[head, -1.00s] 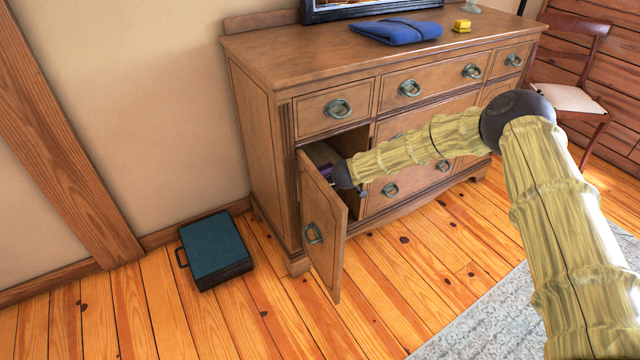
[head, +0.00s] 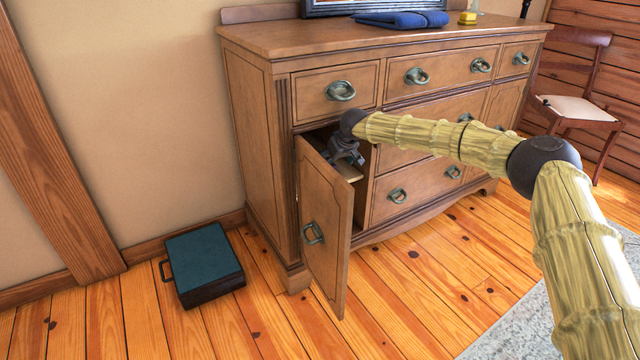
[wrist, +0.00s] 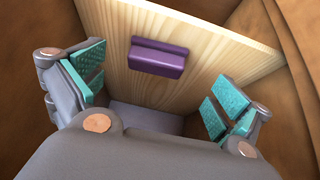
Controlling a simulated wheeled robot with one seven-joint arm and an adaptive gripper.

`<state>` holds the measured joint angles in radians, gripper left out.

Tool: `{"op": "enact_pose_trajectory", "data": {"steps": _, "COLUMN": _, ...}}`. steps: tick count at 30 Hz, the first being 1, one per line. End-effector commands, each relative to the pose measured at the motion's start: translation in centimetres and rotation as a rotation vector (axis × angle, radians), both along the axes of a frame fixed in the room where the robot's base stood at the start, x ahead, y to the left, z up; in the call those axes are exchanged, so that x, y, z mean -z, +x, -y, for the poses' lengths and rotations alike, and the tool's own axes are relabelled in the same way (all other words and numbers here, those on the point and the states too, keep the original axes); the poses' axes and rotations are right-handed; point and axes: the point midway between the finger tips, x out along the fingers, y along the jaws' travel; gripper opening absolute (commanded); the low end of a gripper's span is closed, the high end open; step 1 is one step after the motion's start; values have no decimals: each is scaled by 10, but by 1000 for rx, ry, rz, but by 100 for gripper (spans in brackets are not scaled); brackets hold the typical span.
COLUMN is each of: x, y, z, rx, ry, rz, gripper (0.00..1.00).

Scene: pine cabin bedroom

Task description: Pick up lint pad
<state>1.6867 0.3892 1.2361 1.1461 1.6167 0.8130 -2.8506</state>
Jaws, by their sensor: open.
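A small purple block (wrist: 158,58), perhaps the lint pad, shows in the wrist view against a pale wooden board (wrist: 205,40). It lies ahead of my gripper (wrist: 158,92), roughly between the teal-padded fingers but beyond them. The fingers are spread wide with nothing between them. In the head view my gripper (head: 347,160) is at the upper part of the open cabinet compartment, behind the open door (head: 325,225). A pale edge, likely the board (head: 350,172), shows just under it; the purple block is hidden there.
A dark teal case (head: 203,258) lies on the floor at left. Brown compartment walls (wrist: 35,25) surround my gripper closely. A chair (head: 580,108) stands at right.

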Motion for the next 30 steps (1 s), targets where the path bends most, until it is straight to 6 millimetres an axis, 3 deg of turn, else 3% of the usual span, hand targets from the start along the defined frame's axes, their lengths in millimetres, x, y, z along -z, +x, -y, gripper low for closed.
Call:
{"op": "enact_pose_trajectory", "data": {"steps": 5, "x": 0, "y": 4, "z": 1, "rx": -19, "ry": 23, "rz": -2, "gripper": 100}}
{"op": "enact_pose_trajectory", "data": {"steps": 24, "x": 51, "y": 34, "z": -12, "rx": -20, "ry": 22, "rz": -1, "gripper": 100}}
{"op": "enact_pose_trajectory", "data": {"steps": 30, "x": 59, "y": 40, "z": -15, "rx": -18, "ry": 22, "rz": -1, "gripper": 100}}
